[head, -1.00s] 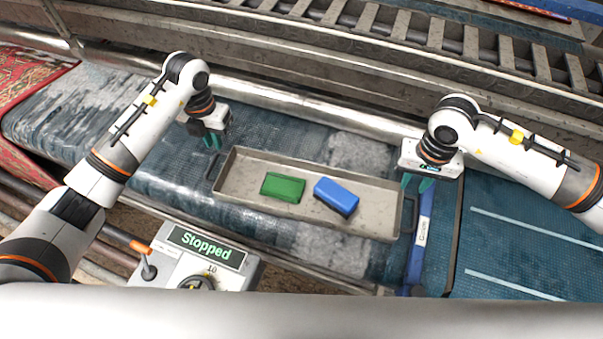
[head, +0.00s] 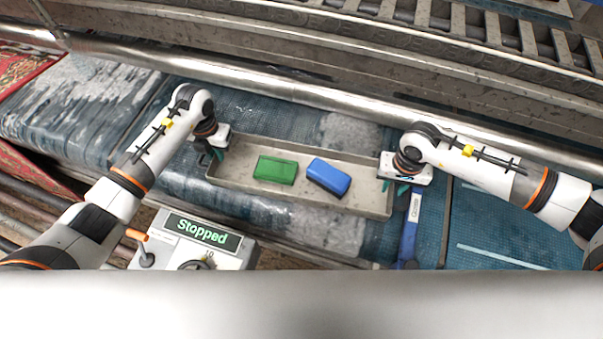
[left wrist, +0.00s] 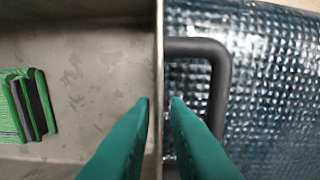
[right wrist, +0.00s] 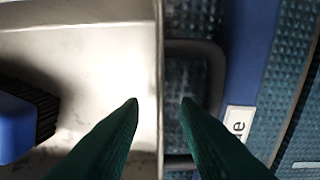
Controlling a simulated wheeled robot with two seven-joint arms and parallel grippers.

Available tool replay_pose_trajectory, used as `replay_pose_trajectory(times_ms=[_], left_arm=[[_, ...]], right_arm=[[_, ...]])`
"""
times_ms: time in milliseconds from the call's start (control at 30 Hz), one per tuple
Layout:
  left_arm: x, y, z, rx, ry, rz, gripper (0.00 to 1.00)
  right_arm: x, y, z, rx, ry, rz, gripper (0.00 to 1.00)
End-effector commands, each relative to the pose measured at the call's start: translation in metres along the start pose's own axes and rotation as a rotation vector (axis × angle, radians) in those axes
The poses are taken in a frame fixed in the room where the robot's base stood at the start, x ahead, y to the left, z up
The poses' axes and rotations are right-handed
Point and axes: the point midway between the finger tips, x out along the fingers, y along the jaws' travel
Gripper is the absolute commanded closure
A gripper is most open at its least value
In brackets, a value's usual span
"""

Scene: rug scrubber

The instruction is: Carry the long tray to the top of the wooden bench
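The long grey metal tray (head: 366,194) lies on the wet blue belt in the head view. It holds a green brush (head: 276,169) and a blue brush (head: 328,178). My left gripper (head: 213,153) is at the tray's left end. In the left wrist view its open fingers stand either side of the end wall, beside a black handle (left wrist: 222,88). My right gripper (head: 391,189) is at the right end. In the right wrist view its open fingers also straddle the end wall, with a dark handle just outside. I see no wooden bench.
A control box (head: 192,243) reading "Stopped" stands in front of the belt. A blue labelled strip (head: 410,228) runs beside the tray's right end. A metal rail (head: 270,85) and a roller conveyor (head: 470,25) lie behind. A red patterned rug (head: 22,75) is at far left.

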Motion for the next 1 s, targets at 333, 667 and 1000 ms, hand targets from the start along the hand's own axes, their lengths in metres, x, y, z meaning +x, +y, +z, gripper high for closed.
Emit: replay_pose_trajectory(times_ms=[333,667,1000], left_arm=[[0.0109,-0.0001,0.0001,0.001,0.001,0.0,0.85],[0.0109,-0.0002,0.0002,0.0,0.0,-0.001,1.0],[0.0116,-0.0012,0.0008,-0.002,-0.002,-0.003,1.0]], right_arm=[[0.0113,-0.0001,-0.0003,-0.001,0.0,-0.001,0.71],[0.011,-0.0002,-0.0002,-0.001,0.0,-0.001,1.0],[0.0102,0.0005,0.0003,-0.003,-0.002,0.001,1.0]])
